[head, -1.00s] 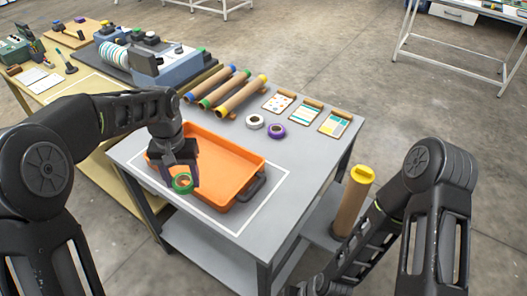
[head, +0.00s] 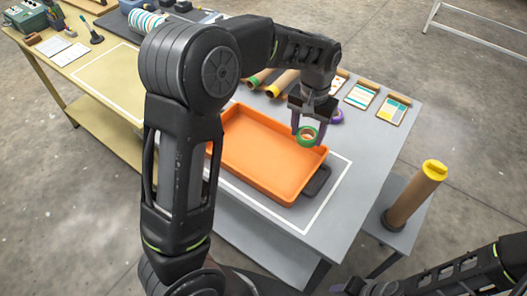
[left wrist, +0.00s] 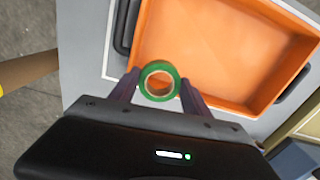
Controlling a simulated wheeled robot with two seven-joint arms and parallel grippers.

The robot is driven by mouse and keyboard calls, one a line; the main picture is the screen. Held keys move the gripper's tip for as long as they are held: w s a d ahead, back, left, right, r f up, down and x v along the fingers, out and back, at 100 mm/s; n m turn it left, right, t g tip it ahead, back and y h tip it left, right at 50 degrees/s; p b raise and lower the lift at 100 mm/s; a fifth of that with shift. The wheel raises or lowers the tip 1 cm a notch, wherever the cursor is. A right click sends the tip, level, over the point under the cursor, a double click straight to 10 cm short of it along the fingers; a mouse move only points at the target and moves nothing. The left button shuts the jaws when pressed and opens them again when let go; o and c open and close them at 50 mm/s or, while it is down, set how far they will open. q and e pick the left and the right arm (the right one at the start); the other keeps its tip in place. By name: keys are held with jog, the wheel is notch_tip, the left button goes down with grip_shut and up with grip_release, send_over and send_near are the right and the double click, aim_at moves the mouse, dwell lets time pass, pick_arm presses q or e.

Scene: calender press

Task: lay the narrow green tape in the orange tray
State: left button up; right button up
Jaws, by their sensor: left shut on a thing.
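The narrow green tape (head: 307,144) is a small green ring with a pale core. My left gripper (head: 309,128) is shut on it and holds it up, over or just beyond the right end of the orange tray (head: 258,147). The tray lies inside a white outline on the grey table and looks empty. In the left wrist view the tape (left wrist: 160,97) sits between the fingertips (left wrist: 160,84) and overlaps the edge of the tray (left wrist: 205,45).
A purple tape (head: 338,117) lies behind my left gripper, partly hidden. Cards (head: 391,107) and capped rolls (head: 284,83) lie along the far side. A brown tube with a yellow cap (head: 413,195) stands right of the table. A yellow bench (head: 75,80) is at the left.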

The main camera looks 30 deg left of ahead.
pick_arm(q)
jog(key=shift+a, duration=0.1)
jog(key=a+n, duration=0.9)
jog(key=a, duration=0.2)
jog(key=r+n, duration=0.1)
jog(key=n, duration=0.7)
send_over(235, 140)
jog(key=shift+a+b, duration=0.1)
jog(key=shift+b, duration=0.3)
jog(key=shift+f, duration=0.1)
jog(key=shift+f+p, duration=0.4)
jog(key=shift+f, duration=2.65)
jog(key=shift+f+p, duration=0.35)
jog(key=shift+f, duration=1.55)
